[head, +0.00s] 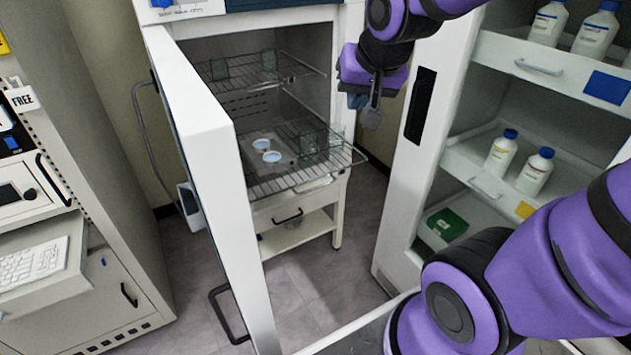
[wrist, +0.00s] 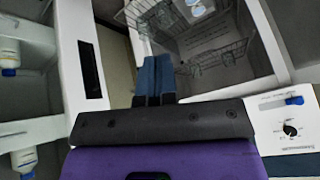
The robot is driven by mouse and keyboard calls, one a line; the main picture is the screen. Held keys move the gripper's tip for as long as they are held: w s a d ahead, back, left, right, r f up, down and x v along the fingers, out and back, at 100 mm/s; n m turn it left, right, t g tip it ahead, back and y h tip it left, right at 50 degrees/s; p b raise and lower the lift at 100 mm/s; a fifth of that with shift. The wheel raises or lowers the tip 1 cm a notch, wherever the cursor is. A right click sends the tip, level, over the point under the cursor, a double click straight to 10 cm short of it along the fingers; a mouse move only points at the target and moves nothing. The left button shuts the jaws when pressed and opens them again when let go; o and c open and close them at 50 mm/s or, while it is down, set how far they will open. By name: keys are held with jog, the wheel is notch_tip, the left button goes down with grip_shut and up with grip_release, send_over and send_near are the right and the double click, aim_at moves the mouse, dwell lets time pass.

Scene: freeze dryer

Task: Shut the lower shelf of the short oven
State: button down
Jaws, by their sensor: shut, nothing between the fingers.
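The short oven (head: 338,60) stands open, with its thick white door (head: 207,150) swung out to the left. Its lower shelf (head: 285,182) is a wire rack pulled out past the front opening. Two small round dishes (head: 266,150) with pale blue contents and clear glass containers (head: 318,142) stand on it. The upper shelf (head: 262,85) lies inside the oven and also carries glass containers. My gripper (head: 371,108) is shut and empty, right of and above the lower shelf's front corner, apart from it. Its blue fingers show in the wrist view (wrist: 153,82).
A white cabinet with drawers (head: 490,180) of bottles stands close on the right, leaving a narrow gap beside the oven. The open door bounds the left side. A drawer (head: 290,215) sits beneath the oven. Floor (head: 330,275) is clear in front.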

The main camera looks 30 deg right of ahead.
jog(key=w+d+f+m+t, duration=0.1)
jog(key=w+f+m, duration=0.3)
jog(key=w+f, duration=0.3)
jog(key=w+d+f+m+t, duration=0.1)
jog(key=w+f+m, duration=0.3)
jog(key=f, duration=1.3)
jog(key=w+d+f+m+t+y, duration=0.1)
jog(key=w+f+m, duration=0.4)
jog(key=w+f, duration=0.7)
jog(key=shift+d+f, duration=0.4)
jog(key=shift+d, duration=0.25)
